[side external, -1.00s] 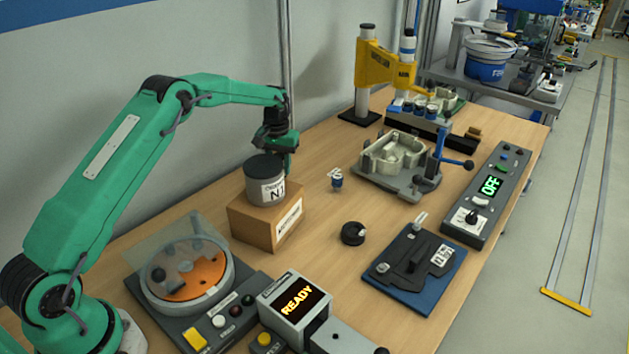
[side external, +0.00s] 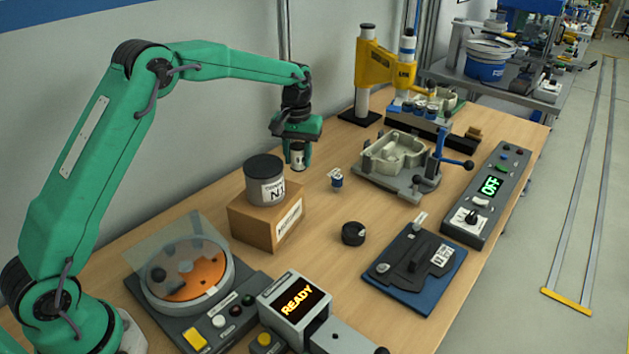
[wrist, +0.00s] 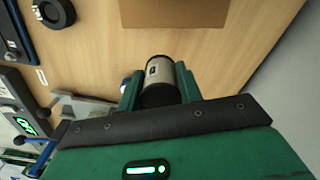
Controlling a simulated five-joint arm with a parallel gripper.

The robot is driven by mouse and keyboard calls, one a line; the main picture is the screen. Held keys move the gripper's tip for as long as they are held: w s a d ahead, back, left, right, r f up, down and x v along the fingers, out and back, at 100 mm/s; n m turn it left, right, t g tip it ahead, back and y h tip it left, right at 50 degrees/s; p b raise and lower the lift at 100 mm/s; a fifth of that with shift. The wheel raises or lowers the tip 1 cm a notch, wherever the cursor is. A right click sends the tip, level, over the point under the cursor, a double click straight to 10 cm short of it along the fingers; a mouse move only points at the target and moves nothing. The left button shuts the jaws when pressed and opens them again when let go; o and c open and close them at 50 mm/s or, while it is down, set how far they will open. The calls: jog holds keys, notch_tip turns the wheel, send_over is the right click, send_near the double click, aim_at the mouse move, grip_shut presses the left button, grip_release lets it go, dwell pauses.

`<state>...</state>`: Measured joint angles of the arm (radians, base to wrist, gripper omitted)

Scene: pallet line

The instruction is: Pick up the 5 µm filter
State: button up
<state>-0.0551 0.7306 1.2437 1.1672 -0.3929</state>
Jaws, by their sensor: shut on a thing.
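My gripper (side external: 297,158) is shut on a small pale cylinder with a dark end, a filter (side external: 298,153). It holds the filter above the table behind the cardboard box. In the wrist view the filter (wrist: 160,72) sits between the two green fingers, with a small dark mark on its label. The print is too small to read, so I cannot confirm 5 µm. Another small blue and white piece (side external: 337,181) with a tag stands on the table to the right of the gripper; its label is also unreadable.
A grey canister with a dark lid (side external: 265,184) stands on a cardboard box (side external: 263,228) in front of the gripper. A black ring (side external: 353,233) lies on the table. A grey fixture (side external: 401,161) and yellow press (side external: 370,75) stand to the right. Bare wood lies between.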

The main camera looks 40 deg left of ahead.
jog(key=shift+s+d+r, duration=0.1)
jog(key=shift+d+r, duration=0.05)
jog(key=shift+d, duration=0.1)
jog(key=shift+d, duration=0.1)
dwell(0.4)
